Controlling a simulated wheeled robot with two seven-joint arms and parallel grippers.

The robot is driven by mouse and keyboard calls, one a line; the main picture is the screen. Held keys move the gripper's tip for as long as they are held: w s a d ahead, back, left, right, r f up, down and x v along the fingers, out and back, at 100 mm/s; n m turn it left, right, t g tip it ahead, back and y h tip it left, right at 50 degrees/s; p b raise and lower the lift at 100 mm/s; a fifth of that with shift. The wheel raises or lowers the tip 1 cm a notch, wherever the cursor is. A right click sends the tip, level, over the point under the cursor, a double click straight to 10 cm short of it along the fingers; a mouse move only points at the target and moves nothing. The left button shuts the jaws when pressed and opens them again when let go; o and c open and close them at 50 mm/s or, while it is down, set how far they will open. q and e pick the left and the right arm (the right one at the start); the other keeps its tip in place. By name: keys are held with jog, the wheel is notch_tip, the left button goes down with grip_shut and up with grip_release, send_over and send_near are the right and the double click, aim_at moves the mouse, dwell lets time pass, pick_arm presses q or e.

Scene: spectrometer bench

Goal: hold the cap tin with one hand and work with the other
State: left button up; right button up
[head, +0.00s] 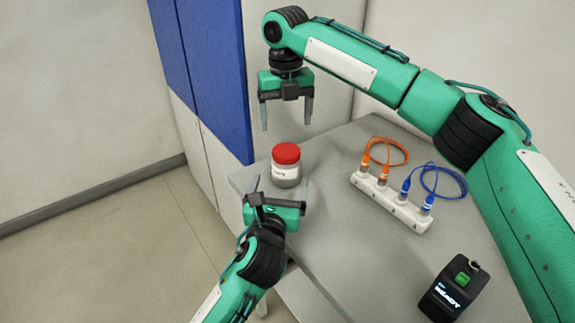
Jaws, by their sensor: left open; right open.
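The cap tin (286,172) is a squat, pale, see-through jar with a red lid and a small printed label. It stands upright on the grey table near its left corner. My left gripper (279,187) is open, with its fingers pointing up the picture on either side of the tin's lower part; I cannot tell whether they touch it. My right gripper (287,117) is open and empty, fingers pointing down, above and behind the red lid, apart from it.
A white connector strip (395,203) with orange (388,148) and blue (440,183) looped cables lies right of the tin. A black device (454,288) with a green button and lit "READY" screen stands at the front right. The grey table (335,240) is clear between them. A blue-and-white cabinet (210,70) stands behind left.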

aim_at(287, 156)
pick_arm(q)
jog(key=w, duration=0.4)
jog(key=w+d, duration=0.1)
jog(key=w, duration=0.6)
jog(key=shift+w+d+f, duration=0.1)
jog(key=shift+w+d, duration=0.3)
pick_arm(e)
jog(key=shift+w+f, duration=0.1)
jog(key=shift+w, duration=0.15)
